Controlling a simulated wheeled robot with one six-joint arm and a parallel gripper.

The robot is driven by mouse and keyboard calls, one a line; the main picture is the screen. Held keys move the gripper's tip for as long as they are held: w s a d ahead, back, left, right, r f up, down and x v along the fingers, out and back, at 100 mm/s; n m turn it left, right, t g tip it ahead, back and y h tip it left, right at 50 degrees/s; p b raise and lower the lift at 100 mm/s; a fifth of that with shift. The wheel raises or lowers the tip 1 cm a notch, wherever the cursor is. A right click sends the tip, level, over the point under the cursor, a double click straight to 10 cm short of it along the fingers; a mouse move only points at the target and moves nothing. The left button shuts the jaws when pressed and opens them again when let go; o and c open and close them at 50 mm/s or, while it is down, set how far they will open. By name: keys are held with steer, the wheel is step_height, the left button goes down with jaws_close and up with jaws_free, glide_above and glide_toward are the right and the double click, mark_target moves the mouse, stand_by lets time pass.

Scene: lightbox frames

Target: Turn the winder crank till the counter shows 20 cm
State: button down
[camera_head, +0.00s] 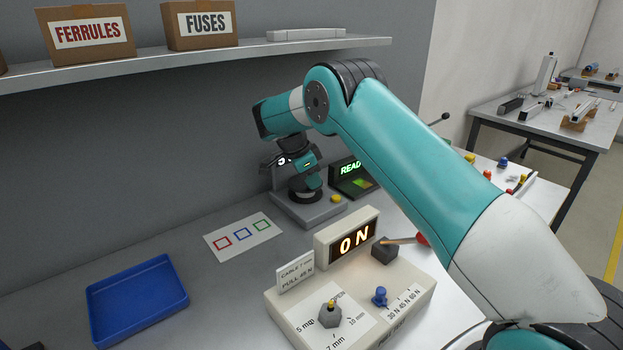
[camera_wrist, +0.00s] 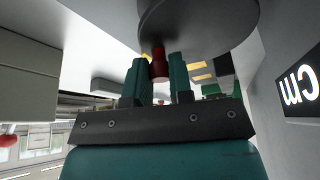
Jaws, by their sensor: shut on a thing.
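My gripper (camera_head: 306,178) points down over the winder, a grey base (camera_head: 322,212) with a dark round disc (camera_head: 305,195) at the back of the bench. In the wrist view, the teal fingers (camera_wrist: 157,72) are shut on a red crank knob (camera_wrist: 158,60), which sits between them. A large dark grey disc (camera_wrist: 200,18) fills the top of that view, close to the fingertips. The counter (camera_wrist: 301,86) shows there at the right edge, upside down, with only the letters "cm" in view. Its number is out of frame, and I cannot read it in the head view.
A black box with a green lit display (camera_head: 350,172) stands just right of the winder. A pull tester (camera_head: 350,300) showing "0 N" is in front. A card with coloured squares (camera_head: 243,237) and a blue tray (camera_head: 137,297) lie left. A shelf (camera_head: 200,58) hangs above.

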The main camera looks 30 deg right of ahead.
steer(key=c, duration=1)
jaws_free()
steer(key=p+v, duration=0.1)
steer(key=v, duration=0.6)
steer(key=shift+a+r+p, duration=0.1)
steer(key=shift+r+p, duration=0.15)
steer(key=shift+p, duration=0.1)
